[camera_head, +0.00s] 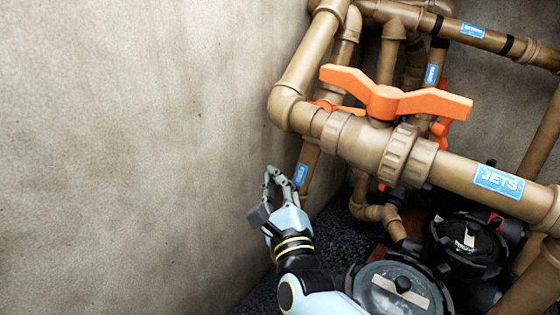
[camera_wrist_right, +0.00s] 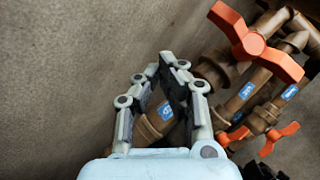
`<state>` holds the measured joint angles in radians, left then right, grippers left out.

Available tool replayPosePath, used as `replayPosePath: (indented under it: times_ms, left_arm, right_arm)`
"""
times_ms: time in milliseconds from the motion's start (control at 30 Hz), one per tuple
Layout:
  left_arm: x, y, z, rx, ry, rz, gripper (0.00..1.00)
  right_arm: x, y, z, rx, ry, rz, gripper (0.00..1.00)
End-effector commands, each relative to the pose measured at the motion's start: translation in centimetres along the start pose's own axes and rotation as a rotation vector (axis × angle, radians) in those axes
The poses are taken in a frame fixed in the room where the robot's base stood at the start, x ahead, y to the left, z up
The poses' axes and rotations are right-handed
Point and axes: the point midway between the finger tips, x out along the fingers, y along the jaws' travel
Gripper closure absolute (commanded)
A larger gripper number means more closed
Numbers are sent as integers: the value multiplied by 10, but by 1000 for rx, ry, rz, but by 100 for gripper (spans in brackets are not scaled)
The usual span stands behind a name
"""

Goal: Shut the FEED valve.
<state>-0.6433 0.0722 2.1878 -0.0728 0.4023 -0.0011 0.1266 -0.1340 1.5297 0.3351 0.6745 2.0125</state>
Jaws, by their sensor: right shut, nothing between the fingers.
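No label that I can read says FEED. A second orange handle (camera_head: 345,110) is partly hidden behind that pipe, and a third (camera_head: 441,130) shows at the right. A pipe with a small blue label (camera_head: 300,174), too small to read, runs down beside my right gripper (camera_head: 277,180). The right gripper is shut and empty, near the wall. The right wrist view shows its fingers (camera_wrist_right: 163,65) and a large orange handle (camera_wrist_right: 257,45). My left gripper is not in view.
A bare beige wall (camera_head: 130,150) fills the left. Brown pipes crowd the right, with more blue labels (camera_head: 472,31). Dark round-lidded housings (camera_head: 403,290) stand on dark gravel below. Free room lies left of the right gripper, in front of the wall.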

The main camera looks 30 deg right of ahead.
Motion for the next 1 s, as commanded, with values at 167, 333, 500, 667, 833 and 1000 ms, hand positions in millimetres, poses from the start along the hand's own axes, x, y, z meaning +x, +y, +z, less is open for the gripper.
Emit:
replayPosePath:
  times_ms: [167,333,500,667,833,1000]
  left_arm:
    - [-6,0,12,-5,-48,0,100]
    - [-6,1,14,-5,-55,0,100]
    - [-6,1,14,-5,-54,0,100]
    - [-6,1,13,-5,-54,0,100]
    - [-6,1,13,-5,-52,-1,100]
    - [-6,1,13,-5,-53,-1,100]
  right_arm:
    - [-8,4,1,0,1,2,100]
    - [-9,5,1,0,1,2,100]
    - [-9,5,1,0,1,2,100]
    - [-8,5,1,0,1,2,100]
    - [-21,-1,-2,-125,-2,26,100]
    - [-70,-23,-7,-671,-52,128,100]
